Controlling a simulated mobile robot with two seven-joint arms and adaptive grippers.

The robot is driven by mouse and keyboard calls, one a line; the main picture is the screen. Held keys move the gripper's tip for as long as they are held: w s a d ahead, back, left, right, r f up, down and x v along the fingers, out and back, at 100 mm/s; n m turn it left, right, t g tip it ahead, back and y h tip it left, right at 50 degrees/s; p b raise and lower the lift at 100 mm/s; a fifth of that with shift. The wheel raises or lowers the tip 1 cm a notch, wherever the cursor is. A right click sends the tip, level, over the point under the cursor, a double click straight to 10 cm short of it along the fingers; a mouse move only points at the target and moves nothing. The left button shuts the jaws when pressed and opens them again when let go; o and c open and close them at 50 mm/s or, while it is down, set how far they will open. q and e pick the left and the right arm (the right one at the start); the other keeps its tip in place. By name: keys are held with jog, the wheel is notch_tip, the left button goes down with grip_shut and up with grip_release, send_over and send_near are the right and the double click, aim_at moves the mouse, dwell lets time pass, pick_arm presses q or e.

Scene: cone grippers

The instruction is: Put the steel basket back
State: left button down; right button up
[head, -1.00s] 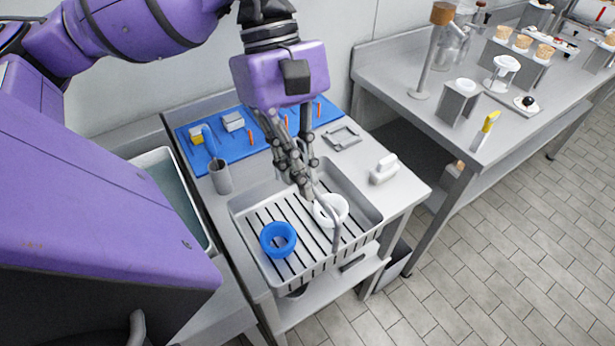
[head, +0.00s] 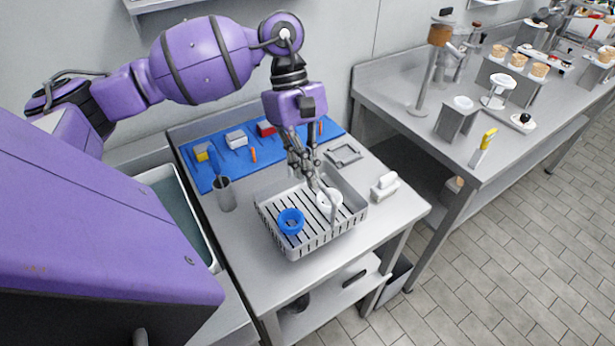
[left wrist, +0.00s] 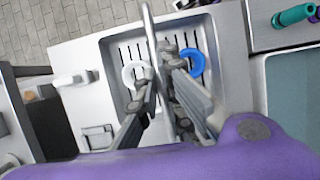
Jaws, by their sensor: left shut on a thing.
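The steel basket (head: 327,240) is a grey tray with a slotted floor and an arched handle. It is over the steel table in the middle of the head view; I cannot tell whether it rests on the top or hangs just above it. A blue ring-shaped piece (head: 291,221) and a white one (head: 329,199) lie in it. My left gripper (head: 313,182) is over the basket, shut on its handle. In the left wrist view the handle runs between the fingers (left wrist: 166,76), with the basket (left wrist: 106,62) below. My right gripper is not in view.
A blue mat (head: 203,178) with small blocks lies behind the basket. A grey cup (head: 226,195) stands left, a white block-like item (head: 384,187) right, and a square frame (head: 343,154) behind. A water basin (head: 168,200) is at left. The table front is clear.

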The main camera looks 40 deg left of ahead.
pick_arm(q)
jog(key=shift+w+a+f, duration=0.1)
jog(key=shift+w+f, duration=0.15)
notch_tip(320, 180, down, 3)
jog(key=shift+f, duration=0.1)
jog(key=shift+f, duration=0.2)
jog(key=c, duration=1.9)
grip_release()
jog(key=shift+r, duration=0.1)
